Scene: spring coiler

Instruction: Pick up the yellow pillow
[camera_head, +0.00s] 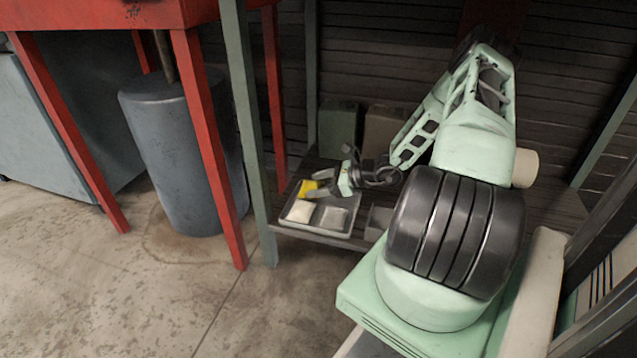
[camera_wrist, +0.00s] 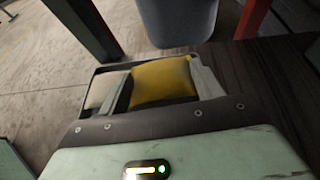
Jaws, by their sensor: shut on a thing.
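The yellow pillow (camera_head: 308,188) is at the back left of the grey tray (camera_head: 334,233) on the low shelf, at my gripper's tips. My gripper (camera_head: 322,187) reaches down to it from the right and is shut on it. In the wrist view the yellow pillow (camera_wrist: 163,80) fills the gap between the two fingers of my gripper (camera_wrist: 160,88). The pillow's underside is hidden, so I cannot tell whether it touches the tray.
A whitish pillow (camera_head: 299,211) lies in the tray's front left compartment. A green box (camera_head: 339,128) and a brown box (camera_head: 382,131) stand behind. A green post (camera_head: 245,125) rises left of the tray, and a grey barrel (camera_head: 180,150) stands beyond it.

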